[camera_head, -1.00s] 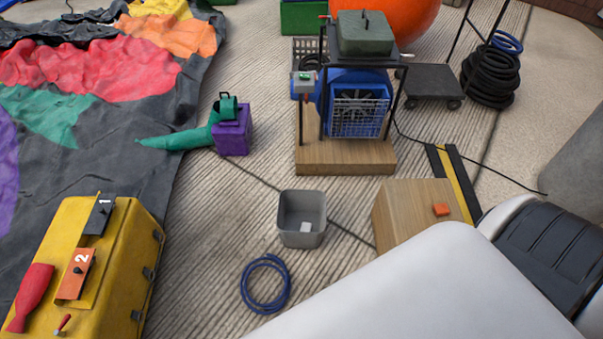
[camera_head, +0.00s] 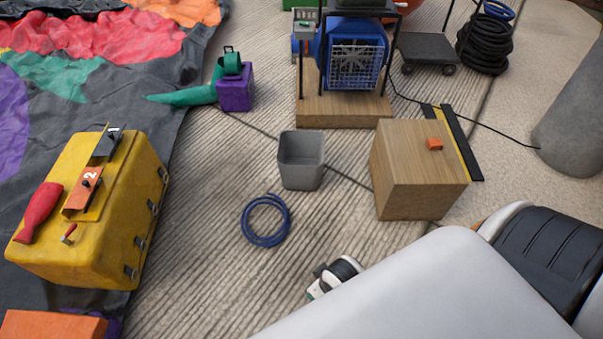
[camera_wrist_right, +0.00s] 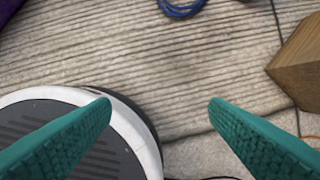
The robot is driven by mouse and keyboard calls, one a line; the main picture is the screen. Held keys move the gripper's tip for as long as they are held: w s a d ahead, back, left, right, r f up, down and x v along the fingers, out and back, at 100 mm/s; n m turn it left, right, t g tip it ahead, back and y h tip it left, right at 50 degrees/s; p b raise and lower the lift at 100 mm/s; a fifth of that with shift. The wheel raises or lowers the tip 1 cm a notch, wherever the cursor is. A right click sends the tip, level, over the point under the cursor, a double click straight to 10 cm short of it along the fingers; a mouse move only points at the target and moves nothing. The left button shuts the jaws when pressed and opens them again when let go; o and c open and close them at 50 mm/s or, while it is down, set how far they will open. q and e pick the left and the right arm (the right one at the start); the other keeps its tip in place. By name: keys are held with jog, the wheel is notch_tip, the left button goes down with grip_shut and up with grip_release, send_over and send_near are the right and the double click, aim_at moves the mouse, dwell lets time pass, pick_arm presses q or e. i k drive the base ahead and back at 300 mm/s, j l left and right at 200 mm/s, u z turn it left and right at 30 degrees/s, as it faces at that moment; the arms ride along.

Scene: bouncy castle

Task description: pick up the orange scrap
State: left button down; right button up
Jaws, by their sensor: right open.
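A small orange scrap (camera_head: 435,144) lies on top of the wooden box (camera_head: 415,185), near its far right side, in the head view. My right gripper (camera_wrist_right: 160,102) shows in its wrist view as two teal ribbed fingers, wide apart with nothing between them. It is above the concrete floor. The wooden box (camera_wrist_right: 298,65) shows at the right edge of the wrist view, apart from the fingers; the scrap is not seen there. My left gripper is not in view.
A grey bin (camera_head: 301,168) and a coiled blue hose (camera_head: 265,220) are left of the wooden box. A blue blower (camera_head: 350,60) stands behind on a wooden base. A yellow case (camera_head: 100,225) is at left. A black cable crosses the floor.

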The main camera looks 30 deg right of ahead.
aim_at(432, 144)
jog(key=z, duration=2)
